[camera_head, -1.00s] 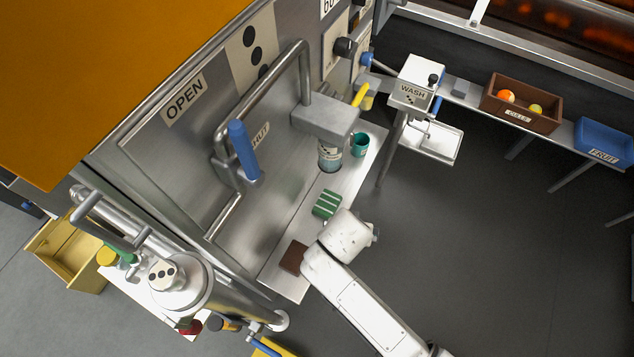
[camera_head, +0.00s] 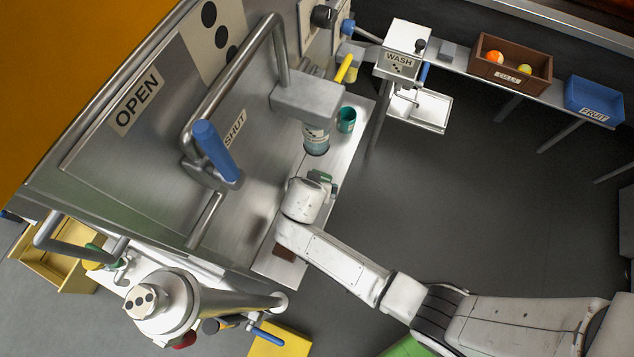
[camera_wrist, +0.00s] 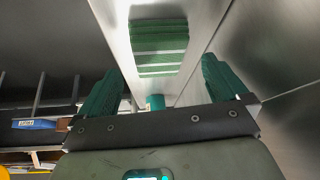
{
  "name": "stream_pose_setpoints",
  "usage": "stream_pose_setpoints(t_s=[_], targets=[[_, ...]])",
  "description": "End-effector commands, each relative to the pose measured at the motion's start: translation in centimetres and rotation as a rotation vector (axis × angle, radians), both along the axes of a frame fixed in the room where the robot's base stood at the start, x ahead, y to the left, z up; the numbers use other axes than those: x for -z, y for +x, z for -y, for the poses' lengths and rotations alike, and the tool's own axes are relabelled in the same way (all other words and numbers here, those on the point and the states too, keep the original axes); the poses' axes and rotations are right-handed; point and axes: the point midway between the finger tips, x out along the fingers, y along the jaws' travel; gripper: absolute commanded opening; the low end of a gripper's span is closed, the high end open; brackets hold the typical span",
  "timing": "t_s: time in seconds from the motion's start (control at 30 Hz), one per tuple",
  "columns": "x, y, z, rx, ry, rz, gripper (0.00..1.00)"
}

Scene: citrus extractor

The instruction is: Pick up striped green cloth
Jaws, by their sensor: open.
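The striped green cloth (camera_wrist: 158,45) is dark green with pale stripes. In the wrist view it lies flat on the steel shelf, ahead of and between my fingertips. My gripper (camera_wrist: 161,68) is open, with its two green fingers spread to either side and nothing between them. The cloth appears apart from both fingers. In the head view the white end of my arm covers most of the cloth's place on the shelf. A small green patch shows there beside my wrist; I cannot tell whether it is cloth or finger.
A teal cup (camera_head: 346,120) stands farther along the shelf (camera_head: 345,165), near a hanging cylinder (camera_head: 316,140) under a steel block. A brown block (camera_head: 284,252) lies at the near end, partly behind my arm. A blue-handled lever (camera_head: 215,150) juts out at the left.

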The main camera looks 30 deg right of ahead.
Motion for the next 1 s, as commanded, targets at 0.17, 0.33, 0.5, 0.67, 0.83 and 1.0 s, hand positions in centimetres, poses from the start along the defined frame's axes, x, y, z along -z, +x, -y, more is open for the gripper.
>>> stream_pose_setpoints(t_s=[0.17,0.33,0.5,0.67,0.83,1.0], targets=[[2.4,0.8,1.0,0.002,-0.002,-0.001,1.0],[3.2,1.2,1.3,0.0,-0.001,-0.001,1.0],[3.2,1.2,1.3,0.0,-0.001,-0.001,1.0],[3.2,1.2,1.3,0.0,-0.001,-0.001,0.89],[3.2,1.2,1.3,0.0,-0.001,-0.001,0.73],[3.2,1.2,1.3,0.0,-0.001,-0.001,0.57]])
